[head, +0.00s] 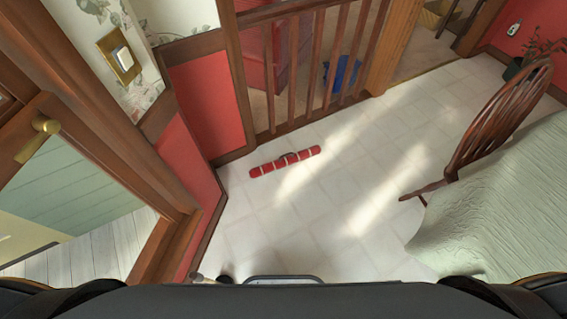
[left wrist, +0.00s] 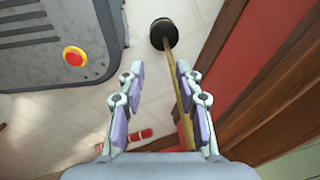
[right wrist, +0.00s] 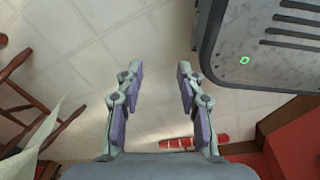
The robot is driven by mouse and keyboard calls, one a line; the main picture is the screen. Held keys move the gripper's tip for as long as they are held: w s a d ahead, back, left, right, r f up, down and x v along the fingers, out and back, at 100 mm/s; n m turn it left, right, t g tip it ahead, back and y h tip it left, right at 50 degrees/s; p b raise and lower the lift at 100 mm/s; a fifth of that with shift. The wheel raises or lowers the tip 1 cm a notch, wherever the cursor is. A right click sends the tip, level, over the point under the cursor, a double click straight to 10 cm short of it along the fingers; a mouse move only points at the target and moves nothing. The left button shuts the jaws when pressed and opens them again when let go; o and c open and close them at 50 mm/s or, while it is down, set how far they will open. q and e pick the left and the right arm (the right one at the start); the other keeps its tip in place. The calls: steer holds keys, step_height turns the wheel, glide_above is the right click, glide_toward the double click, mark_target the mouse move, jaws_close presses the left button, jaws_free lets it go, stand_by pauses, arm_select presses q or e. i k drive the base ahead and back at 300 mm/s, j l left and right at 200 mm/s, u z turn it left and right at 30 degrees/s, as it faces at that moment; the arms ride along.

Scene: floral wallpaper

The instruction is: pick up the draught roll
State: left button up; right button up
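In the left wrist view part of the roll (left wrist: 138,135) shows behind my left gripper's fingers. In the right wrist view the roll (right wrist: 178,143) lies low in the picture, partly covered by a finger. My left gripper (left wrist: 158,75) is open and empty. My right gripper (right wrist: 158,72) is open and empty, above the floor and apart from the roll. Neither gripper shows in the head view.
A brass pole with a black round base (left wrist: 163,34) stands by the red wall, seen between my left fingers. A wooden chair (head: 495,120) and a cloth-covered table (head: 500,200) are at the right. The railing (head: 310,70) closes off the back. The floor (head: 330,220) between is clear.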

mark_target(291, 158)
steer(key=i+l+u, duration=0.5)
steer(key=i, duration=0.3)
steer(key=i+l+u, duration=0.4)
steer(key=i+l, duration=0.15)
steer(key=l, duration=0.1)
